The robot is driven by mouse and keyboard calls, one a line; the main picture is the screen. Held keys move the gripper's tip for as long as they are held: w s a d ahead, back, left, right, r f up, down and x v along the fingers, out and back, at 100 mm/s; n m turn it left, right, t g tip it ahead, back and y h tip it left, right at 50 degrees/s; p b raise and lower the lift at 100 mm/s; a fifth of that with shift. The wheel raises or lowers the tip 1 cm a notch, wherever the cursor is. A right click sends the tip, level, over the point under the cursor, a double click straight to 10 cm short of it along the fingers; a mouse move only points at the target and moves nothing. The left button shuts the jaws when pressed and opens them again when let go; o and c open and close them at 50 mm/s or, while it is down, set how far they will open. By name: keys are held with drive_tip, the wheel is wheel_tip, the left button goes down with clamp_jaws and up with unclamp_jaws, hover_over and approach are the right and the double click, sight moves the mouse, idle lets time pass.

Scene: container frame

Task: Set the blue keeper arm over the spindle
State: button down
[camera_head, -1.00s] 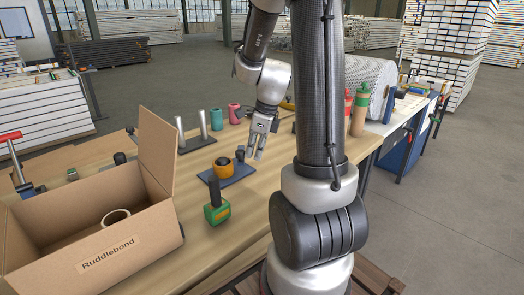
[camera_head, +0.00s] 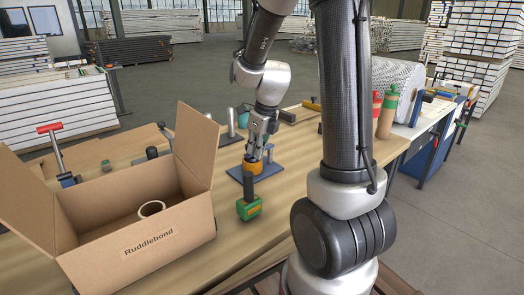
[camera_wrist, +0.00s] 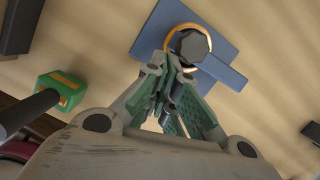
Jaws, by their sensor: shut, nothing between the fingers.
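A blue base plate (camera_head: 262,175) lies on the workbench and carries an orange ring-shaped roll (camera_head: 252,167). In the wrist view the roll (camera_wrist: 168,27) surrounds a dark faceted spindle top (camera_wrist: 190,44) on the blue plate (camera_wrist: 175,10). A narrow blue bar (camera_wrist: 226,73) reaches right and down from beside the spindle; it may be the keeper arm, but I cannot tell whether it lies over the spindle. My gripper (camera_head: 257,153) is shut and empty, close above the roll. In the wrist view its fingertips (camera_wrist: 168,68) lie beside the spindle top; contact is unclear.
A green block with a dark handle (camera_head: 248,207) stands in front of the plate. An open cardboard box (camera_head: 150,243) with a pale ring (camera_head: 151,208) inside is at left. A red and a green bottle (camera_head: 387,112) stand at right. Bare bench lies right of the plate.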

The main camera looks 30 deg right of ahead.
drive_tip(key=shift+w+a, duration=0.15)
drive_tip(key=shift+w, duration=0.15)
idle(0.5)
